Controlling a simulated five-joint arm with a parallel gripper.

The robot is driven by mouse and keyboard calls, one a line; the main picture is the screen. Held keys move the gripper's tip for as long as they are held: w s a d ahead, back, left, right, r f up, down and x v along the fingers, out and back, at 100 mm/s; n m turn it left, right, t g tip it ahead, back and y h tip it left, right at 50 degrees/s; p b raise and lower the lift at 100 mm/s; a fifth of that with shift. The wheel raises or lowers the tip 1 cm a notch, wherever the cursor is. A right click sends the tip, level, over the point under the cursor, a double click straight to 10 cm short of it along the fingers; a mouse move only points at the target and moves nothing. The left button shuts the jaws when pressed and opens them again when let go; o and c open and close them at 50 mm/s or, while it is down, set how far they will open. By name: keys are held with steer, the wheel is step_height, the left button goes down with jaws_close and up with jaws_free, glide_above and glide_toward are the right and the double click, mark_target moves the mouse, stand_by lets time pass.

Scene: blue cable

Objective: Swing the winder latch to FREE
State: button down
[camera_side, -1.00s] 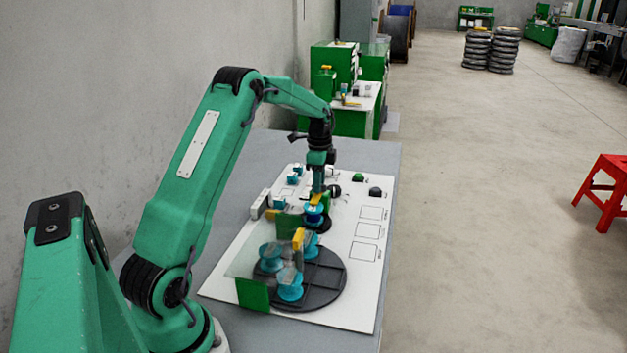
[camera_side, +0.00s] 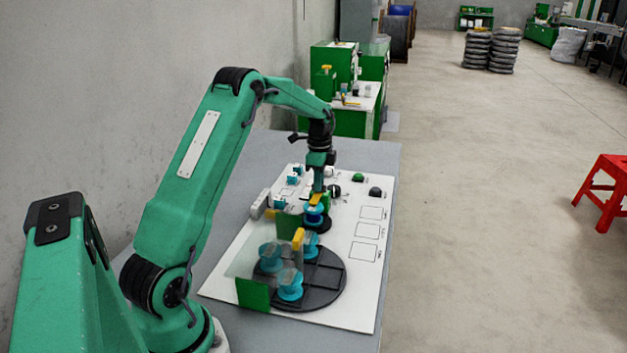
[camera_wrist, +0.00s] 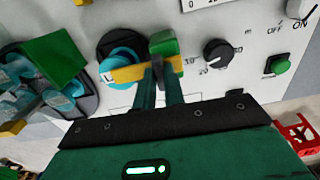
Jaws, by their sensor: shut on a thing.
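The winder latch (camera_wrist: 130,72) is a yellow bar across the blue winder spool (camera_wrist: 119,60) in the wrist view, with a green upright piece at its right end. In the side view the yellow latch (camera_side: 316,199) shows above the blue spool (camera_side: 314,215). My gripper (camera_wrist: 160,72) is shut on the latch near its green end; the fingers partly hide it. In the side view my gripper (camera_side: 318,188) points straight down at the latch. Any FREE marking cannot be read.
A black turntable (camera_side: 325,285) with blue spools and a clear guard stands nearer the camera, beside a yellow post (camera_side: 298,240). A black dial (camera_wrist: 217,53) and green button (camera_wrist: 278,65) lie right of the latch in the wrist view.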

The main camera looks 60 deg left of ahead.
steer(key=m, duration=1.3)
steer(key=shift+r, duration=0.1)
steer(key=m, duration=0.4)
steer(key=shift+m, duration=0.3)
stand_by(0.3)
steer(key=c, duration=1.5)
jaws_free()
